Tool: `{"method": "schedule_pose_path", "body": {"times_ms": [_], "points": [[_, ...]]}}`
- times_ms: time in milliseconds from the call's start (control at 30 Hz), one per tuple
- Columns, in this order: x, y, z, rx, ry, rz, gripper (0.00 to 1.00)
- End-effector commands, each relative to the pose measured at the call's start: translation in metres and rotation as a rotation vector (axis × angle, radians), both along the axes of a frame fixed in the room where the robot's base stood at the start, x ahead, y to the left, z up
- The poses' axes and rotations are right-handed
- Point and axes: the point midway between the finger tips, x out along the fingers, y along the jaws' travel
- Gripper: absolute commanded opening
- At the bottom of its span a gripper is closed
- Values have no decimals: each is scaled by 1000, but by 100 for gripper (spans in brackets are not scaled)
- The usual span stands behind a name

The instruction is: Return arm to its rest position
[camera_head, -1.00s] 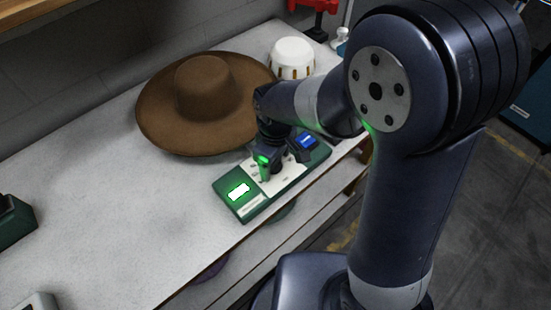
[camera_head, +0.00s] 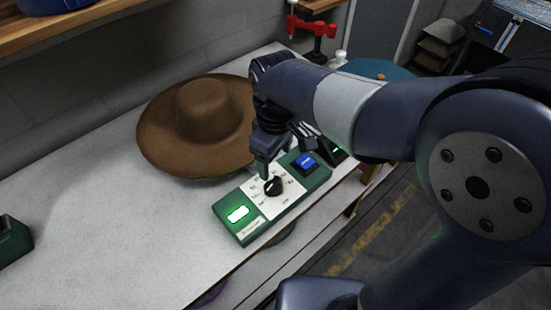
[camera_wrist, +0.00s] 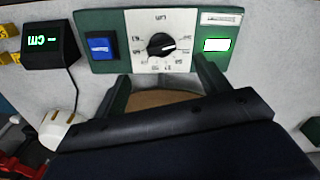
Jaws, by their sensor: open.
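My gripper (camera_head: 270,160) hangs in the head view just above and behind the green control box (camera_head: 247,233). In the wrist view my gripper (camera_wrist: 165,84) is open and empty, its two green fingers apart. The box's black knob (camera_head: 273,185) is uncovered, and it also shows in the wrist view (camera_wrist: 161,45) beyond the fingertips. My arm reaches in from the right across the head view. It hides the right part of the brown hat's brim (camera_head: 170,150).
The box has a blue button (camera_head: 306,161) and a lit green panel (camera_head: 238,214). A small black display (camera_wrist: 48,43) stands beside it. A red fixture (camera_head: 313,32) is behind. A wooden shelf (camera_head: 60,28) is at upper left.

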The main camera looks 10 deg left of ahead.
Motion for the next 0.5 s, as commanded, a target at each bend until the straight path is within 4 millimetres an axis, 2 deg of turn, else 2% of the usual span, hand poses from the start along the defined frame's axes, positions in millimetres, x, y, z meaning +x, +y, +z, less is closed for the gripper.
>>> {"method": "schedule_pose_path", "body": {"times_ms": [267,367,500], "points": [[0,0,-4,-1,2,0,71],[0,0,-14,-2,3,0,71],[-1,0,-38,-4,5,0,71]]}}
